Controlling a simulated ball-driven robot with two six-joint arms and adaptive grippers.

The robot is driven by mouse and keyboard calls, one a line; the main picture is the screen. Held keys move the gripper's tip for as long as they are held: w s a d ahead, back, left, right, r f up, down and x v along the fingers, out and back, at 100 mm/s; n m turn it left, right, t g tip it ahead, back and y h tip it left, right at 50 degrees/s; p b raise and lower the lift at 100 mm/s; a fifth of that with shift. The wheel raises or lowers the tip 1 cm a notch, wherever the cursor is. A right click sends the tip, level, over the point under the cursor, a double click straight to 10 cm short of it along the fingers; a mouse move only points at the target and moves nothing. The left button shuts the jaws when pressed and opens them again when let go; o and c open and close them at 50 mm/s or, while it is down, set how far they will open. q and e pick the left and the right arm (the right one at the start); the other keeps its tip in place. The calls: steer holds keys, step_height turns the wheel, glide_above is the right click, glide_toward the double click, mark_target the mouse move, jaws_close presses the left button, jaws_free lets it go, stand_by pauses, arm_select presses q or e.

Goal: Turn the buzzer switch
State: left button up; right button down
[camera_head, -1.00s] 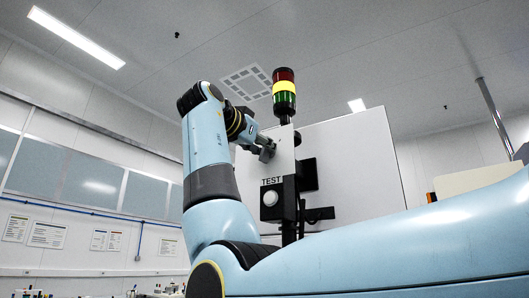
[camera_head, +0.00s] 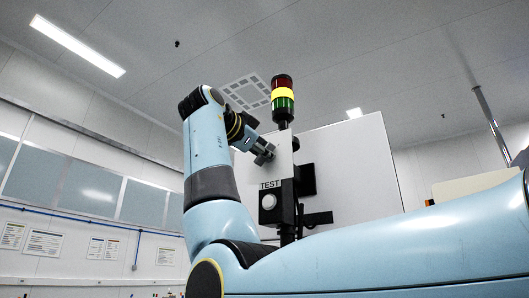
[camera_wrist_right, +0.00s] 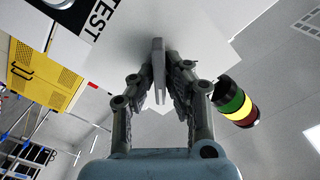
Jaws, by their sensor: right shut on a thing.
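My right gripper (camera_head: 264,153) reaches the pale panel (camera_head: 283,160) below the stack light in the head view. In the right wrist view the gripper (camera_wrist_right: 160,88) is shut on a narrow grey lever (camera_wrist_right: 158,58), which looks like the buzzer switch and stands out from the panel, with one finger on each side. In the head view my gripper hides the switch. My left gripper is not in view.
A red, yellow and green stack light (camera_head: 282,98) stands just above the panel, close to my gripper. Below is a box with a white round button (camera_head: 268,202) under a TEST label (camera_head: 270,184). A large white board (camera_head: 355,165) stands behind.

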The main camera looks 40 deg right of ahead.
steer(key=shift+f, duration=0.15)
steer(key=c, duration=1.4)
jaws_free()
steer(key=shift+a, duration=0.1)
steer(key=v, duration=0.7)
steer(key=shift+a, duration=0.15)
